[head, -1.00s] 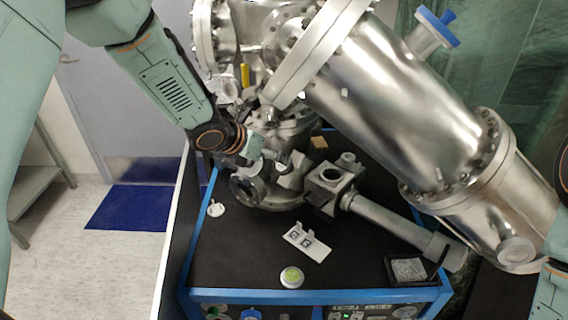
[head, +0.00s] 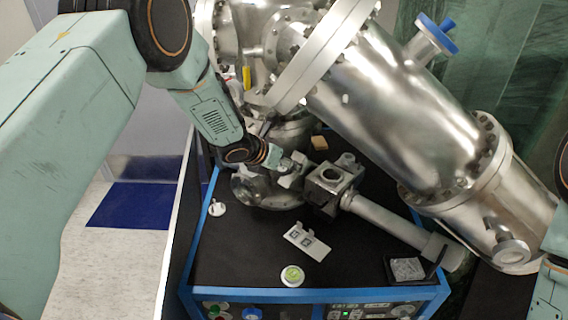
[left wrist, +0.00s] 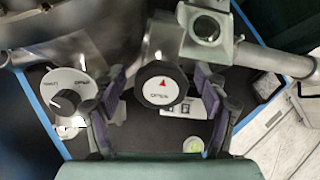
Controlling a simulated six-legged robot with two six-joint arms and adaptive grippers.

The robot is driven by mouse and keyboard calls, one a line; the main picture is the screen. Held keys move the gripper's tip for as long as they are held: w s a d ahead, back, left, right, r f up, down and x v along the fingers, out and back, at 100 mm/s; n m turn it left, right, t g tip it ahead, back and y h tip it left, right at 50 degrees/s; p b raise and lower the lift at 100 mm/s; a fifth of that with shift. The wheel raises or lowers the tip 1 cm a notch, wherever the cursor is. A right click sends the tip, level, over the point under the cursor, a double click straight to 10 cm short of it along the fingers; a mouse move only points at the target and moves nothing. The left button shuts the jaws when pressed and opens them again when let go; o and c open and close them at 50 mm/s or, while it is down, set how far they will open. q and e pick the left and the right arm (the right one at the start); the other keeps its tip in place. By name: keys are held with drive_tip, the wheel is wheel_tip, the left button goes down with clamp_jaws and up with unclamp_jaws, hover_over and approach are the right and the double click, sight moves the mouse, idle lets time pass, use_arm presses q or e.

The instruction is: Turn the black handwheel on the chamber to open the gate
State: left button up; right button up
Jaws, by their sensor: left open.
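The black handwheel (left wrist: 162,85) shows in the left wrist view as a round knob with a pale face, a red arrow and lettering. It sits on the steel chamber (head: 400,100). My left gripper (left wrist: 163,104) is open, with one finger on each side of the handwheel; I cannot tell whether they touch it. In the head view my left gripper (head: 288,168) is at the chamber's lower fittings and the handwheel cannot be made out there. My right gripper is out of view; only part of that arm shows at the right edge.
A white dial (left wrist: 68,92) with a black pointer is left of the handwheel. A square steel block (head: 332,182) with a pipe lies close right of my left gripper. A white plate (head: 307,242) and a green-topped round item (head: 292,276) lie on the black bench top (head: 245,250).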

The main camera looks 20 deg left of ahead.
use_arm(q)
drive_tip(key=shift+w+f, duration=0.1)
drive_tip(key=shift+w, duration=0.05)
drive_tip(key=shift+c, duration=1.1)
drive_tip(key=shift+d, duration=0.1)
drive_tip(key=c, duration=0.9)
drive_tip(key=shift+c, duration=0.2)
drive_tip(key=shift+n, duration=0.3)
